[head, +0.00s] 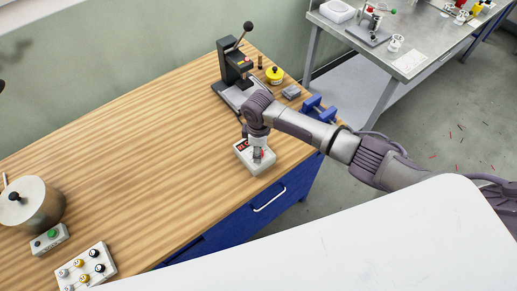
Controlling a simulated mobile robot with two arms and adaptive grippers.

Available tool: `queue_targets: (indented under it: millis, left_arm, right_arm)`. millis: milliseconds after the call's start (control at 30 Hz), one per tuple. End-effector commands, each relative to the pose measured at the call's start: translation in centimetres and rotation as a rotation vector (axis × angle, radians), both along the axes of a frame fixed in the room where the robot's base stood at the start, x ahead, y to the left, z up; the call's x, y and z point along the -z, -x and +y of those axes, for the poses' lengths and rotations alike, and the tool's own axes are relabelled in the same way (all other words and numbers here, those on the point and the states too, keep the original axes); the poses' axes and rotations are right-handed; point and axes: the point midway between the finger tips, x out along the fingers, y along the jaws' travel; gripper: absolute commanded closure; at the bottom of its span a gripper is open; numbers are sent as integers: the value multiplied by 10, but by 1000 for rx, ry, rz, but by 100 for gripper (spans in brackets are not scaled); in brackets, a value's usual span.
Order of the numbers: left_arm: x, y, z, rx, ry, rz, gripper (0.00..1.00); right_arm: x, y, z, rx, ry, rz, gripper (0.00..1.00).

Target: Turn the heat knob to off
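A small white control box (262,166) sits on the wooden workbench near its front edge, with a dark and red marking on its top left. My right arm reaches in from the right, and my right gripper (258,153) points down onto the top of this box. The gripper covers much of the box top, so a knob there is not clearly seen, and its setting cannot be read. The fingers are too small and overlapped to tell whether they are open or shut. My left gripper is not in view.
A dark lever press (232,66) stands behind my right arm, near a yellow round container (274,75) and a blue vise (318,109). A metal pot (32,207), a green-button box (50,238) and a panel of knobs (87,266) are at left. The bench middle is clear.

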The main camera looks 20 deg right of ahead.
Motion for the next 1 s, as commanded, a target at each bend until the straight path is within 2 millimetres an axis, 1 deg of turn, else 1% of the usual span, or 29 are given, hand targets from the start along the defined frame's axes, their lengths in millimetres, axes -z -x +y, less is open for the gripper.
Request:
queue_targets:
  millis: [267,367,467,800,900,1000]
  left_arm:
    - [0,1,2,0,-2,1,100]
    - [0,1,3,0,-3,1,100]
    - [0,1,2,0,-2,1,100]
    - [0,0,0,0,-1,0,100]
    - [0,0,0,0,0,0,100]
    - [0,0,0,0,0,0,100]
  right_arm:
    - [0,0,0,1,0,1,41]
    - [-4,0,0,1,-2,-1,41]
    - [-16,-1,0,1,-2,-2,41]
    - [-87,-1,0,0,-1,-4,41]
    - [-103,-1,0,1,-1,-3,41]
    - [-113,0,0,0,-1,-1,41]
